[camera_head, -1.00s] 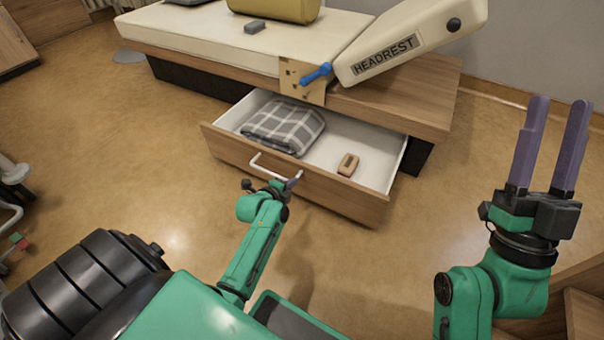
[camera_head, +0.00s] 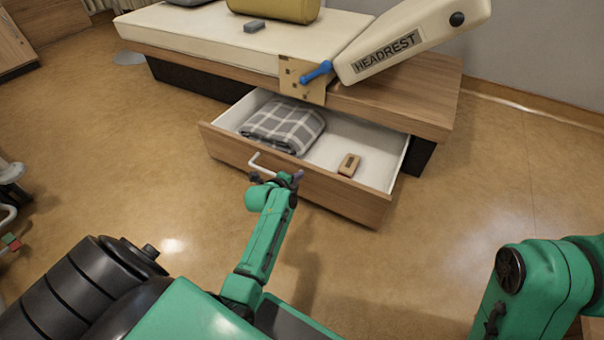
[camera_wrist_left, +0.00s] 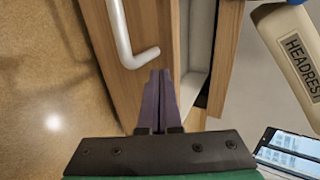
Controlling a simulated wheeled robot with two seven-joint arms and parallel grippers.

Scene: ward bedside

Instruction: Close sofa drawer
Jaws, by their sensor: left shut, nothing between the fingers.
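The sofa drawer (camera_head: 330,196) stands pulled open from the base of the sofa bed (camera_head: 400,100). It has a wooden front with a white bar handle (camera_head: 262,166); the handle also shows in the left wrist view (camera_wrist_left: 122,40). A grey checked blanket (camera_head: 283,126) and a small tan block (camera_head: 349,165) lie inside. My left gripper (camera_head: 297,176) is at the drawer front, by the handle's right end. In the left wrist view its purple fingers (camera_wrist_left: 160,80) are together and empty, pointing at the wooden front beside the handle. Contact cannot be told. My right gripper is out of view.
A tilted headrest (camera_head: 410,45) with a blue lever (camera_head: 316,73) rises above the drawer's right side. A yellow bolster (camera_head: 275,8) and a grey block (camera_head: 254,26) lie on the mattress. The floor (camera_head: 130,150) left of the drawer is clear.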

